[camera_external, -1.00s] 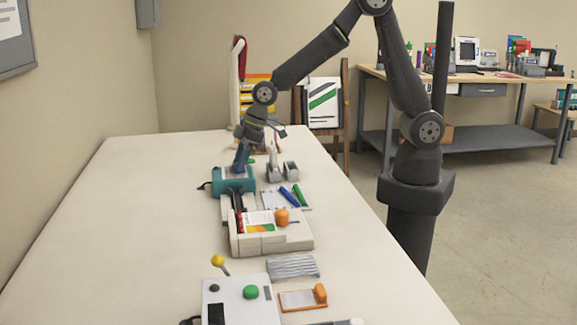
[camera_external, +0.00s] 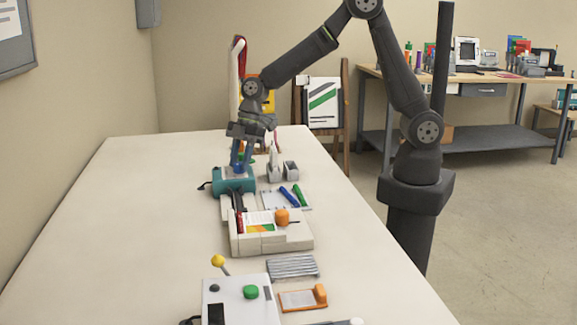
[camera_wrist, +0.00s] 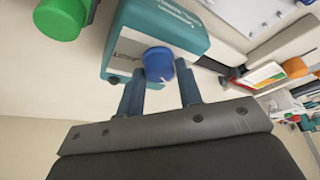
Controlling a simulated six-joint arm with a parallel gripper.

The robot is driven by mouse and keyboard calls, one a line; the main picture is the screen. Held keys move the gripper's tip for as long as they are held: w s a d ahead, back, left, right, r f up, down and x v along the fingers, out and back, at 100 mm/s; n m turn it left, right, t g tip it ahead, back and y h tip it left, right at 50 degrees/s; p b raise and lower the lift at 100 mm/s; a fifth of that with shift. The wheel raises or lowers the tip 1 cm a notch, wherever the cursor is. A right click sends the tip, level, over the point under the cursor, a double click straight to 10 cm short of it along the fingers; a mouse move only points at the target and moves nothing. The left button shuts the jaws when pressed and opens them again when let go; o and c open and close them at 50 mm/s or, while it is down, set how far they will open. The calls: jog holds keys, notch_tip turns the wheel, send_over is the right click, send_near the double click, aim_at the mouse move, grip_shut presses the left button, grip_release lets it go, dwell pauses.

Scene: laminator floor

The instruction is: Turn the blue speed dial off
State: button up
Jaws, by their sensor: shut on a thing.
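The blue speed dial (camera_wrist: 158,63) is a round knob with a white pointer mark, on the teal machine (camera_wrist: 185,22). In the wrist view my gripper (camera_wrist: 159,78) has one blue-grey finger on each side of the dial and is shut on it. In the external view the teal machine (camera_external: 233,184) stands at the middle of the table, and my gripper (camera_external: 239,164) points down onto its top. The fingers largely hide the dial there.
A green knob (camera_wrist: 62,15) is close by in the wrist view. A cream machine with an orange knob (camera_external: 283,216), blue and green pens (camera_external: 291,194) and a grey holder (camera_external: 291,170) stand near. The table's left side is clear.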

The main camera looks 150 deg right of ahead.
dwell(0.4)
jog(key=o, duration=1)
jog(key=shift+c, duration=0.2)
jog(key=v, duration=1.7)
jog(key=shift+r, duration=0.2)
jog(key=shift+f, duration=0.1)
jog(key=x, duration=1.7)
jog(key=shift+f, duration=0.15)
